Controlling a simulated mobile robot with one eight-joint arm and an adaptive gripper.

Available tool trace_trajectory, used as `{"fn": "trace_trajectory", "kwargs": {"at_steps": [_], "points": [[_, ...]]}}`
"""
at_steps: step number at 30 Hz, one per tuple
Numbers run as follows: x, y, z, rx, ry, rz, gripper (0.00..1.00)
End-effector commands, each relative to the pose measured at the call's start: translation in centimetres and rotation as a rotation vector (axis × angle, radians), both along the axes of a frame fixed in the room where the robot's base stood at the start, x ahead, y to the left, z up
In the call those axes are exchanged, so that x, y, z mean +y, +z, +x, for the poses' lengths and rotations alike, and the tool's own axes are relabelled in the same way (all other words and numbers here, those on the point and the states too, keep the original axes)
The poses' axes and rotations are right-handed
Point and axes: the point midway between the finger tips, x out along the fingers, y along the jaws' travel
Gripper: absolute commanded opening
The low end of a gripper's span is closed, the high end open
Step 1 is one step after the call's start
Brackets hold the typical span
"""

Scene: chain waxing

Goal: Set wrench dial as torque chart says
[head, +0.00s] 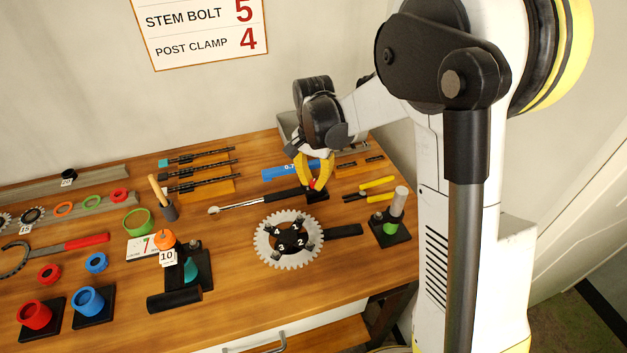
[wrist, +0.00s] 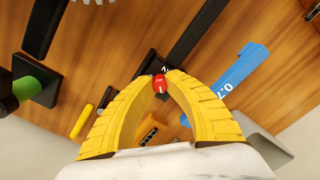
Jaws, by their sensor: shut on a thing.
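The torque chart (head: 200,30) hangs on the wall in the head view, cropped at the top. It reads STEM BOLT 5 and POST CLAMP 4. The torque wrench (head: 255,201) lies on the bench with its round head to the left and its black handle to the right. At the handle end is a small red dial (wrist: 159,84) on a black block, with a white mark on it. My gripper (head: 315,184) points down over that end; its yellow fingers (wrist: 160,78) are closed on the red dial. The number the dial points to is too small to read.
A blue 0.7 gauge (head: 283,171) lies just behind the wrench handle. Yellow pliers (head: 370,189) and a stand with a green and white cylinder (head: 392,220) are to the right. A chainring (head: 289,239) sits in front.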

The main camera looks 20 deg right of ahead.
Motion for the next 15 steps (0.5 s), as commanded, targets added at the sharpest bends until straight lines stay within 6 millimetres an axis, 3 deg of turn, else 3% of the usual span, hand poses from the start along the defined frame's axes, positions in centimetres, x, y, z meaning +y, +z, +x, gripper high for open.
{"fn": "trace_trajectory", "kwargs": {"at_steps": [15], "points": [[0.01,-0.01,-0.02,0.0,-0.109,0.0,0.0]]}}
